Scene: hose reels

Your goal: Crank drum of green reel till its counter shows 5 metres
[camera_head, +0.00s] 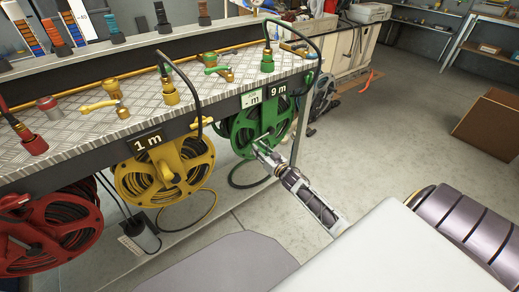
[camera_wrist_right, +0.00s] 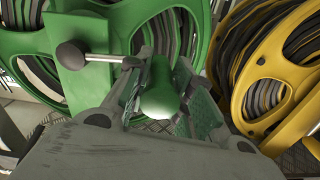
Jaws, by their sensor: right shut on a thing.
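The green reel (camera_head: 240,132) hangs under the right end of the bench, with black hose wound on its drum. The dark counter plate (camera_head: 278,89) above it reads 9 m. My right gripper (camera_head: 262,149) reaches the front of the green reel. In the right wrist view, my right gripper (camera_wrist_right: 163,78) is shut on the green crank handle (camera_wrist_right: 160,97), with a finger on each side of it. The green drum (camera_wrist_right: 110,30) fills the upper left there. My left gripper is not in view.
The yellow reel (camera_head: 128,181) hangs left of the green one, under a plate (camera_head: 145,141) reading 1 m. The red reel (camera_head: 38,233) is further left. A pale sign (camera_head: 251,99) sits beside the green counter. Taps and fittings stand on the metal bench top (camera_head: 188,112).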

